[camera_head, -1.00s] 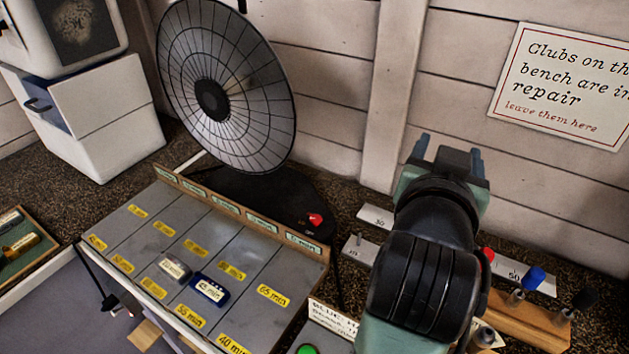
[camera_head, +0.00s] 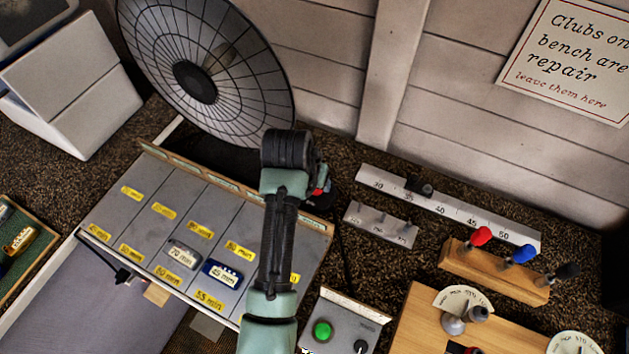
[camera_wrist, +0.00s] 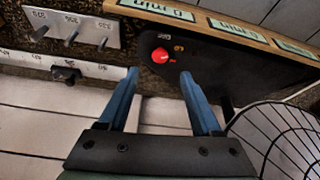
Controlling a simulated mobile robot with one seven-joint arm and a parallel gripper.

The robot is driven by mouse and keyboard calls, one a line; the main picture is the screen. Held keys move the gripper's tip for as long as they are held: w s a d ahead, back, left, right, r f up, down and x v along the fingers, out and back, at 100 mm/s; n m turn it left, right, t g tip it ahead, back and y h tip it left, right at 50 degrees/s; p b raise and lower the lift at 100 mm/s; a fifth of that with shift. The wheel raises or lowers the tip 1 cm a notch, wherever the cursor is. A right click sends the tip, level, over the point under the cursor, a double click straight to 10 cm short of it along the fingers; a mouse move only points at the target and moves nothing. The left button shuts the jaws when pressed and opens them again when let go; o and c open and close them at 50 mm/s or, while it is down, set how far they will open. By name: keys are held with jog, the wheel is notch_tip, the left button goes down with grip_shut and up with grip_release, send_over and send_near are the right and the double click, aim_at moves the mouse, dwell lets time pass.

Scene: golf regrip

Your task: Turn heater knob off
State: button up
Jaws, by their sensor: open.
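The heater has a round dish with a wire grille (camera_head: 205,80) at the back, on a dark base. Its red knob (camera_wrist: 160,55) shows in the wrist view on the dark base (camera_wrist: 215,65), just beyond my fingertips and between their lines. My gripper (camera_wrist: 158,75) is open and empty, with its two blue fingers apart on either side of the knob's line. In the head view my arm covers most of the base and only a little red (camera_head: 320,188) shows beside my wrist.
A white scale rail (camera_head: 450,208) and a pegged plate (camera_head: 380,225) lie to the right. A wooden block (camera_head: 490,272) holds red, blue and black handles. A green button (camera_head: 322,331) sits at the front.

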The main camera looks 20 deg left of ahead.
aim_at(315, 192)
jog(key=x, duration=0.7)
jog(key=shift+w+a+f, duration=0.1)
jog(key=shift+w+f, duration=0.1)
jog(key=shift+w, duration=0.05)
jog(key=shift+p, duration=0.3)
grip_shut()
